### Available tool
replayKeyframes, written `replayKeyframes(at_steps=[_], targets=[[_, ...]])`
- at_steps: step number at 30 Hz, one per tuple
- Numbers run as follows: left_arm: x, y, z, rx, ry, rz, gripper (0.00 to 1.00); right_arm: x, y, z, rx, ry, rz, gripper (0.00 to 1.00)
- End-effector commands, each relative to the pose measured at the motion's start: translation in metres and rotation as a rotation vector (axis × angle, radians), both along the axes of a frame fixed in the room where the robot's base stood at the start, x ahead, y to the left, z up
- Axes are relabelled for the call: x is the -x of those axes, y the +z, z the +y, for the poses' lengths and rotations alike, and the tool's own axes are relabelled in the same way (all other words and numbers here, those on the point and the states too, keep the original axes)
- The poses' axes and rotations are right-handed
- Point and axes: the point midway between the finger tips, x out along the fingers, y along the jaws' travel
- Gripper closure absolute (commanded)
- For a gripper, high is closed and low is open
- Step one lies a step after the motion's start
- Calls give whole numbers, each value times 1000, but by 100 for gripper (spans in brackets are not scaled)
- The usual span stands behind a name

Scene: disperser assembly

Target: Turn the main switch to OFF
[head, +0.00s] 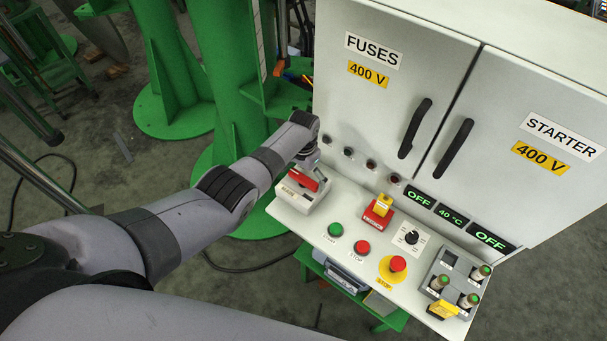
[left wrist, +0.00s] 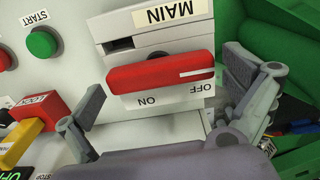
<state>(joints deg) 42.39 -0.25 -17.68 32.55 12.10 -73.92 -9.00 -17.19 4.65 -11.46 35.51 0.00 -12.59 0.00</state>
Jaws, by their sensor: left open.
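The main switch (head: 293,196) is a pale box with a red handle at the left end of the panel's ledge. In the left wrist view its red handle (left wrist: 150,73) lies nearly level across the picture, with a white line at its right end. The MAIN label (left wrist: 172,12) and the ON and OFF labels (left wrist: 147,100) appear upside down; OFF is below the right part of the handle. My left gripper (left wrist: 165,80) is open, its fingers on either side of the handle, apparently not closed on it. In the head view it partly hides the switch. My right gripper is not in view.
Right of the switch are a green START button (head: 335,230), a red STOP button (head: 362,247), a red-and-yellow switch (head: 380,211), a rotary knob (head: 411,237) and an emergency stop (head: 398,264). Cabinet doors with black handles (head: 415,128) rise behind.

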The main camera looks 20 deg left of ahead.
Motion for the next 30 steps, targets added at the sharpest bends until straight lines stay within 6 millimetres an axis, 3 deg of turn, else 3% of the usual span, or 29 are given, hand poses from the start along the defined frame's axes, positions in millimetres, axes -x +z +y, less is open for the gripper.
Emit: replayKeyframes(at_steps=[8,21,30], targets=[[-1,16,0,1,-1,-3,0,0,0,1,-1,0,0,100],[-1,99,0,0,1,-4,0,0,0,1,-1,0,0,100],[0,120,0,0,1,1,0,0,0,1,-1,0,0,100]])
